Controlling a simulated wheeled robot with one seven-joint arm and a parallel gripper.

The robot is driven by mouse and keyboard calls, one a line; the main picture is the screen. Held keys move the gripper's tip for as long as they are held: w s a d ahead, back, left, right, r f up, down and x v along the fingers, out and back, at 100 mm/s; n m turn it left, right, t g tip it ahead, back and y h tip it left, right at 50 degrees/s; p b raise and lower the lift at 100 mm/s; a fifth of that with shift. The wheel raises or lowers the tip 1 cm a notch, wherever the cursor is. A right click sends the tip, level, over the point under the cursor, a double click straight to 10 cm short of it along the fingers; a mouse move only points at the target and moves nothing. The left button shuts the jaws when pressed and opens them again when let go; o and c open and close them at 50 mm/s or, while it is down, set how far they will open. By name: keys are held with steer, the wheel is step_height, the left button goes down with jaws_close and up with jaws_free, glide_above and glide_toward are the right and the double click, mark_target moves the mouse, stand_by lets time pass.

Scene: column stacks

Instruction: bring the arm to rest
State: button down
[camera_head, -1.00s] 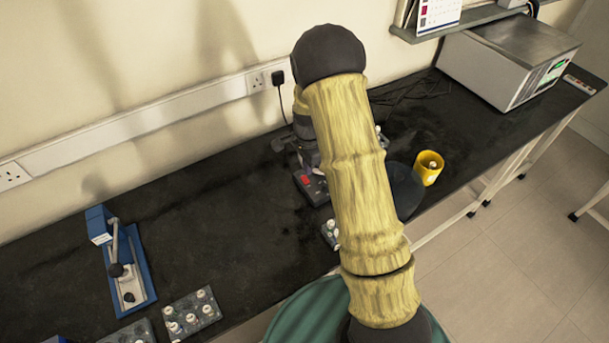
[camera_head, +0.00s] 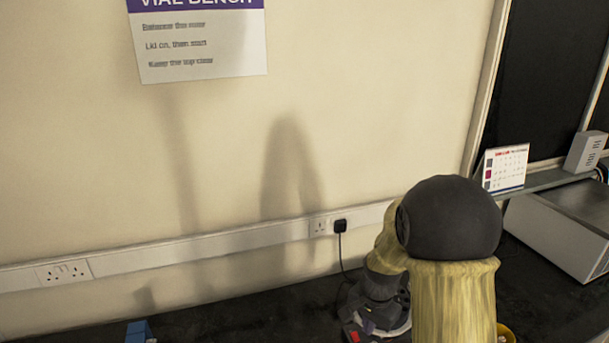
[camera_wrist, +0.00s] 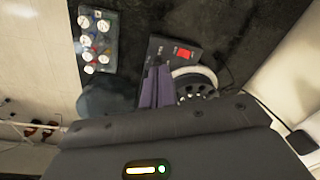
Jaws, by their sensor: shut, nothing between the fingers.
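My arm, with yellow sleeves and a dark elbow (camera_head: 450,218), stands at the lower right of the head view, bent over the bench. My gripper (camera_wrist: 157,73) shows in the wrist view with its two purple fingers close together and nothing between them. Its tips are beside a grey device with a red switch (camera_wrist: 183,53) and a round, light-rimmed part with a dark rotor (camera_wrist: 196,88). I cannot tell the height of the tips above the bench. In the head view, the fingertips are not clearly visible.
A rack of white-capped vials (camera_wrist: 97,40) lies on the black bench (camera_head: 240,315). A blue tool's top (camera_head: 138,331) shows at the bottom edge. The wall carries sockets (camera_head: 64,272) and a plug (camera_head: 340,226).

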steer(key=s+r+n, duration=0.3)
steer(key=s+n, duration=0.1)
steer(key=s, duration=0.3)
steer(key=s+r+n+t, duration=0.1)
steer(key=s+r+n, duration=0.3)
steer(key=s, duration=0.3)
steer(key=shift+n+t, duration=0.3)
steer(key=shift+n, duration=0.1)
